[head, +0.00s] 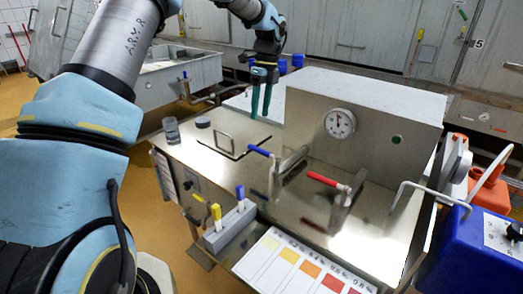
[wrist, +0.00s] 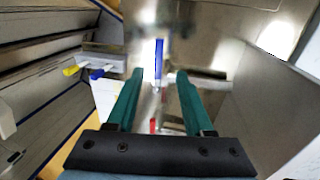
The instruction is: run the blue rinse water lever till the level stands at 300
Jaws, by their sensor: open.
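The blue lever (head: 260,151) stands on the steel bench top, its handle sticking out to the left from a metal valve. In the wrist view the blue lever (wrist: 159,52) lies ahead of the fingertips, lined up with the gap between them. My gripper (head: 260,116) is open with teal fingers pointing down, above the bench and apart from the lever. Its fingers (wrist: 160,74) hold nothing. A round white dial (head: 340,123) is on the front of the steel box; its reading is too small to tell. No water level is visible.
A red lever (head: 328,180) stands to the right of the blue one. A steel box (head: 370,110) rises behind them. A lid with a wire handle (head: 224,140), a clear cup (head: 171,130) and a block with yellow and blue handles (head: 230,225) are nearby.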

